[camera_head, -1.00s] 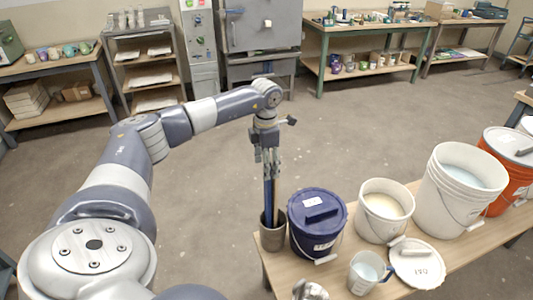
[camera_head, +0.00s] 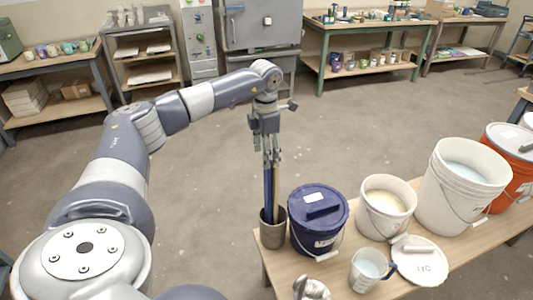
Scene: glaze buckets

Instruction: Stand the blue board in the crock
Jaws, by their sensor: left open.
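The blue board (camera_head: 268,190) is a narrow upright strip, its lower end inside the grey crock (camera_head: 272,235) at the table's left corner. It stands nearly vertical. A brown wooden strip (camera_head: 276,190) stands close beside it on the right, also in the crock. My left gripper (camera_head: 271,160) points down at the top of the strips, with its jaws open. I cannot tell whether its fingertips still touch the board. The board's lower end is hidden by the crock's wall.
A lidded dark blue bucket (camera_head: 318,225) stands close right of the crock. Beyond it are a cream-filled bucket (camera_head: 386,212), a large white bucket (camera_head: 450,200), a round lid (camera_head: 422,268) and a pitcher (camera_head: 367,272). The floor left of the table is clear.

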